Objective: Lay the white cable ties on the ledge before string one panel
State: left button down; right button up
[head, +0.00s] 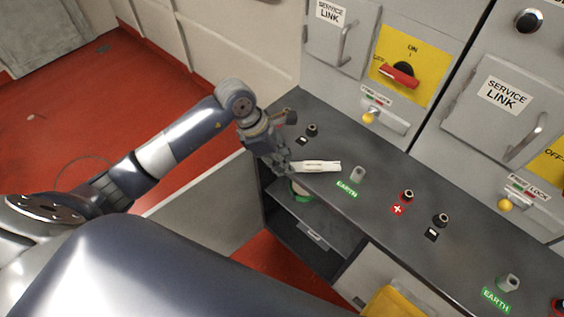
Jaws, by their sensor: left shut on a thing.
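The white cable ties (318,166) show as a pale, flat bundle with a printed label. My left gripper (287,165) is shut on their left end. The bundle points right over the dark grey ledge (390,180), close to its front edge. I cannot tell whether it touches the ledge. No string number is readable. My right gripper is not in view.
Below is an open compartment (310,222) holding a green roll (299,190). A yellow object (395,302) shows at the bottom.

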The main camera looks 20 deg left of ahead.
pick_arm(q)
jog(key=shift+f, duration=0.95)
jog(key=shift+f, duration=0.1)
jog(key=c, duration=1.7)
grip_release()
jog(key=b+v, duration=0.2)
jog(key=v, duration=1)
jog(key=shift+s, duration=0.1)
